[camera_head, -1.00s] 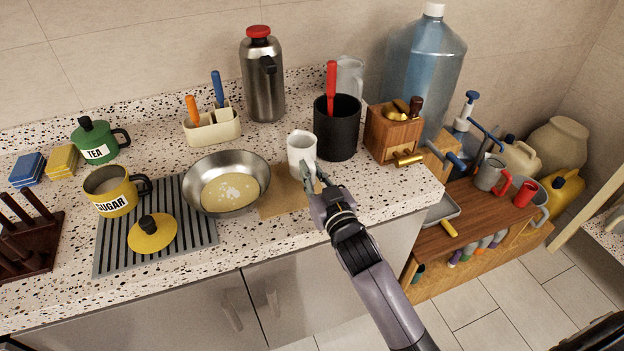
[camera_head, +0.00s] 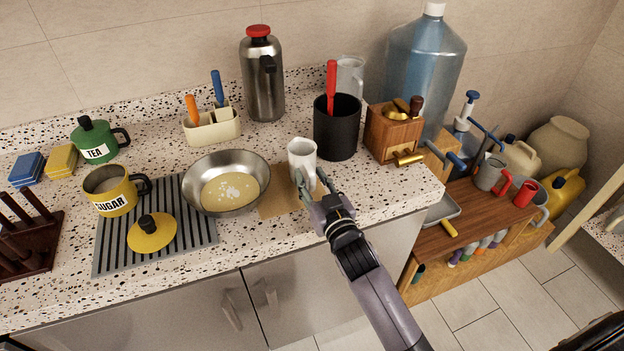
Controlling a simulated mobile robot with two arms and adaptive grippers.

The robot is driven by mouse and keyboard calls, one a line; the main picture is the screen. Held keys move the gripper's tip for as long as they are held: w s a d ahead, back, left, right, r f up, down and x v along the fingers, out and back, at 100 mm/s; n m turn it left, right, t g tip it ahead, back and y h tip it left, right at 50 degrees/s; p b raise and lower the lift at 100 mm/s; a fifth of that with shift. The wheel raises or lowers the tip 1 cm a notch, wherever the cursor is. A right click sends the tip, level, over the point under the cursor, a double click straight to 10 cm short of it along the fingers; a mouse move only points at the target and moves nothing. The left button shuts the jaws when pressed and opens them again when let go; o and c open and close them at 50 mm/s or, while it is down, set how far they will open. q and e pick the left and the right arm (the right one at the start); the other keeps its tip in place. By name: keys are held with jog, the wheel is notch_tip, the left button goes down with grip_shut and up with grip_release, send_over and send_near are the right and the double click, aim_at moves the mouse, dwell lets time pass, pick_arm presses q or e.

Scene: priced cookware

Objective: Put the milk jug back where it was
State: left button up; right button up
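The milk jug, a small white jug (camera_head: 302,153), stands upright on the counter at the back edge of the brown mat (camera_head: 279,203), right of the pan. My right gripper (camera_head: 311,180) is at the jug's near side, low down. Its two fingers are spread apart, one toward each side of the jug, and look open. The jug's handle is hidden or too small to make out. My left gripper is not in view.
The steel pan (camera_head: 228,168) with yellow contents is close on the left. A black canister (camera_head: 337,128) with a red-handled tool stands behind right, and a wooden grinder box (camera_head: 392,133) farther right. The counter (camera_head: 375,195) right of my gripper is clear.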

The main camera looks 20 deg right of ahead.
jog(key=shift+s+r, duration=0.1)
jog(key=shift+s, duration=0.1)
jog(key=s+b, duration=0.1)
jog(key=s, duration=1)
jog(key=shift+s+d+b, duration=0.3)
jog(key=shift+s+d, duration=0.05)
